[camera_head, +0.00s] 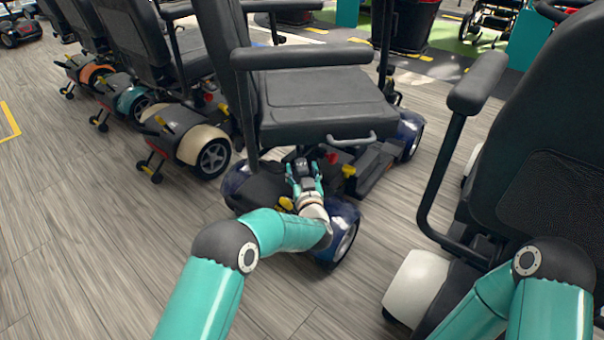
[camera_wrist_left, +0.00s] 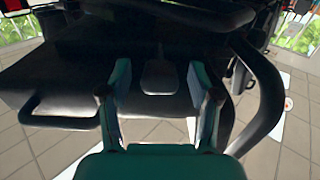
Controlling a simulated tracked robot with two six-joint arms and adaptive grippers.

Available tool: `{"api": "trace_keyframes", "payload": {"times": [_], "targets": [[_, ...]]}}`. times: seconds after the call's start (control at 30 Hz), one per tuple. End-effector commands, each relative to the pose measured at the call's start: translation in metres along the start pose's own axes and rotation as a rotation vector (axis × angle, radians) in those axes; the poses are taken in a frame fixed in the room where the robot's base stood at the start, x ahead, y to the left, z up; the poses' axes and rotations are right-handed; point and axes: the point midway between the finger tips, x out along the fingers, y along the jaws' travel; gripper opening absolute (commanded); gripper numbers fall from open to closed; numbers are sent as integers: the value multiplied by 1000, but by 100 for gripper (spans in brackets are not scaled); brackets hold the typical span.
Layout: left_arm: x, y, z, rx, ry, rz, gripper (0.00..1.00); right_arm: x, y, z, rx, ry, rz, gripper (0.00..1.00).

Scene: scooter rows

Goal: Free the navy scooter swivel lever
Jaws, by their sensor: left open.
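The navy scooter (camera_head: 345,212) stands in the middle of the head view, with a black seat (camera_head: 325,105) and dark blue wheel covers. A grey loop handle (camera_head: 352,140) sticks out under the seat edge; a loop handle (camera_wrist_left: 60,112) also shows at left in the left wrist view. I cannot tell which part is the swivel lever. My left gripper (camera_head: 304,170) is low beside the seat, above the rear deck. Its fingers (camera_wrist_left: 162,105) are apart, with a dark flat paddle (camera_wrist_left: 160,77) between or beyond them; contact is unclear. My right gripper is out of frame.
A red knob (camera_head: 333,158) and a yellow lever (camera_head: 349,171) sit close right of my left gripper. The armrest (camera_head: 300,55) overhangs the seat. Another scooter with a white cover (camera_head: 416,285) stands at right, and several more at left. Wood floor (camera_head: 100,240) is clear at front left.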

Motion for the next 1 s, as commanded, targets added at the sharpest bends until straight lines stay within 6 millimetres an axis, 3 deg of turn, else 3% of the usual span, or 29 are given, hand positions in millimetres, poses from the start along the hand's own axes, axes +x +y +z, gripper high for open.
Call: {"api": "trace_keyframes", "payload": {"times": [0.37, 0.77, 1.0], "targets": [[6, 0, 0, 1, -1, 1, 62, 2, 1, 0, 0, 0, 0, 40], [6, 0, 0, 0, 0, 1, 0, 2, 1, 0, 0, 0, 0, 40], [6, 0, -2, 0, -2, 0, 0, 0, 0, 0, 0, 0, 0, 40]]}}
